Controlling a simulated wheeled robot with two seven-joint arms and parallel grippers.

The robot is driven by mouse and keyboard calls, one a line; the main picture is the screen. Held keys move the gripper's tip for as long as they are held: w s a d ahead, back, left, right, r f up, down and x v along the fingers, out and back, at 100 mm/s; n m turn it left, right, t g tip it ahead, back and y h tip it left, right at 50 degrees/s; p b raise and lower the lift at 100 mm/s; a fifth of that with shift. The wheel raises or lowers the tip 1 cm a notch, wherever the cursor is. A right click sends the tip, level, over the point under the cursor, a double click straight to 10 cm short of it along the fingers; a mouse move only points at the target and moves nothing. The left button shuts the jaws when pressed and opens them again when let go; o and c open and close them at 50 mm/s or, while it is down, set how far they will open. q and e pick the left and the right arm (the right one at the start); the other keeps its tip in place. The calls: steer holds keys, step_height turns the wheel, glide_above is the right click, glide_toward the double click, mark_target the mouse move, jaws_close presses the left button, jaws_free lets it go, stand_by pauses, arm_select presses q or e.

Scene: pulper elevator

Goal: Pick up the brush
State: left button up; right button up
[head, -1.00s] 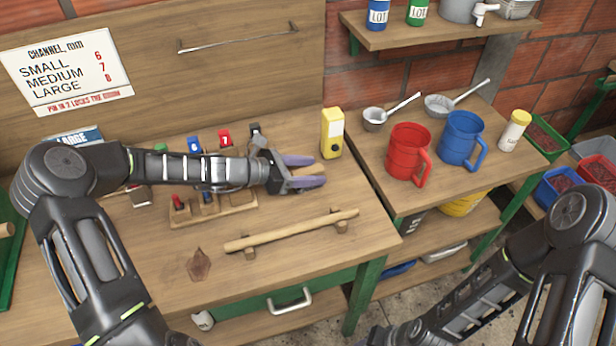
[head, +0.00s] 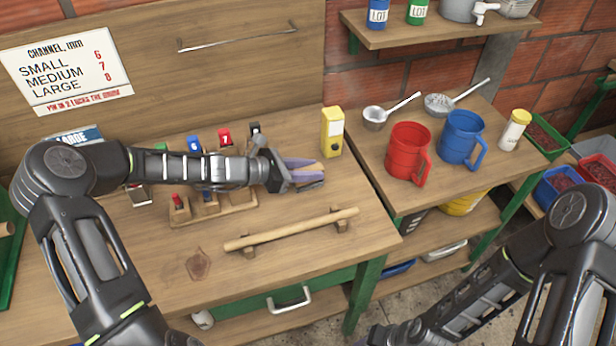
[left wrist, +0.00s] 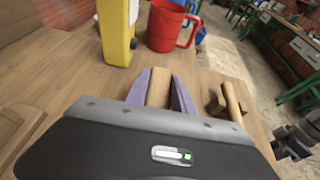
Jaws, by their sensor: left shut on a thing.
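The brush shows only as a light wooden piece (left wrist: 159,88) between the purple fingers in the left wrist view. In the head view a bit of its wood shows between the fingers, and the rest is hidden. Whether the brush touches the bench I cannot tell.
A yellow box (head: 332,132) stands just beyond the left fingertips. A wooden bar on two supports (head: 290,229) lies nearer the front edge. Small coloured-topped pieces sit in a wooden rack (head: 225,214) under my left arm. Red (head: 406,152) and blue mugs (head: 461,139) stand on the right table.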

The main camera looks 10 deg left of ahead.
mark_target(310, 169)
arm_select(q)
steer(key=shift+r, duration=0.15)
jaws_close()
step_height(310, 169, up, 10)
steer(key=shift+f+b, duration=0.15)
steer(key=shift+b, duration=0.45)
steer(key=o, duration=0.5)
jaws_free()
jaws_close()
